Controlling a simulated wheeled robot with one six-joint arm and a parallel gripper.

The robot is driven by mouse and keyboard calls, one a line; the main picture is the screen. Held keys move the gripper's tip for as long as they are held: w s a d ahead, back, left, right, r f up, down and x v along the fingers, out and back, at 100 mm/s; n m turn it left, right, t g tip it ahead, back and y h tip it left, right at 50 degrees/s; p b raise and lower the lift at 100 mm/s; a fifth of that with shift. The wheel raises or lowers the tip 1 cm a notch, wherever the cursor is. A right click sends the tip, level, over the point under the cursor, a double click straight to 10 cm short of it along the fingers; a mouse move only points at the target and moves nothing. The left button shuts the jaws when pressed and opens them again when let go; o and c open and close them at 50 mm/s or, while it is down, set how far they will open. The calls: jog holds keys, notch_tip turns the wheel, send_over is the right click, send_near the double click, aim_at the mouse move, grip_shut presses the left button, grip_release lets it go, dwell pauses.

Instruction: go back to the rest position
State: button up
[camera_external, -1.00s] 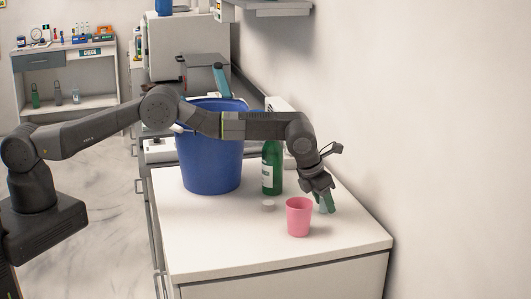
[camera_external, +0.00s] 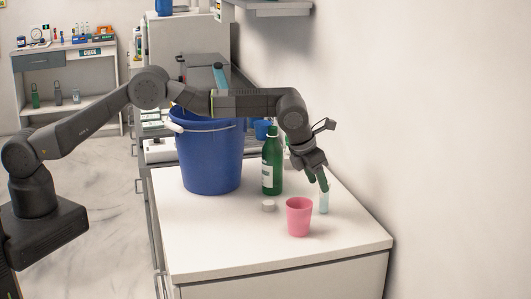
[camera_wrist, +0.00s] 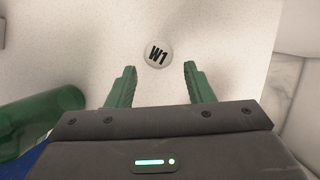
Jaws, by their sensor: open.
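My gripper (camera_external: 320,182) is open and empty, with green fingers pointing down, at the right side of the white counter (camera_external: 220,235). A small pale vial (camera_external: 324,203) stands upright just below the fingertips. In the wrist view a round top marked "W1" (camera_wrist: 158,54) shows between and just beyond my open fingers (camera_wrist: 160,75); it appears to be that vial from above. Whether a fingertip still touches it cannot be told.
A pink cup (camera_external: 299,217) stands left of the vial. A green bottle (camera_external: 271,165), a small white cap (camera_external: 268,206) and a large blue bucket (camera_external: 210,160) stand further left, the bucket below my arm. A bare wall (camera_external: 440,130) is at right. The counter's front is clear.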

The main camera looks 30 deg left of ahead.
send_near(323, 212)
jog(key=w+f, duration=0.1)
jog(key=f, duration=0.1)
jog(key=w+d+f+p, duration=0.1)
jog(key=w+f, duration=0.1)
jog(key=w+f+p, duration=0.1)
jog(key=shift+w+d+f, duration=0.15)
jog(key=shift+d+f, duration=0.15)
jog(key=shift+f, duration=0.1)
notch_tip(323, 212, up, 10)
jog(key=shift+r+p, duration=0.25)
jog(key=shift+p, duration=0.8)
jog(key=shift+r, duration=0.25)
jog(key=shift+a+b, duration=0.25)
jog(key=shift+b, duration=0.1)
jog(key=s+a+r+n+b, duration=0.1)
jog(key=s+a+r+b, duration=0.1)
jog(key=s+a, duration=0.2)
jog(key=s+a+r+b, duration=0.2)
jog(key=s+a+b, duration=0.1)
jog(key=a, duration=0.8)
jog(key=s+a+r+n+y+b, duration=0.1)
jog(key=s+a+r+b, duration=0.2)
jog(key=s+a, duration=0.2)
jog(key=a, duration=0.3)
jog(key=shift+s+n, duration=0.25)
jog(key=shift+n, duration=0.05)
jog(key=shift+r, duration=0.1)
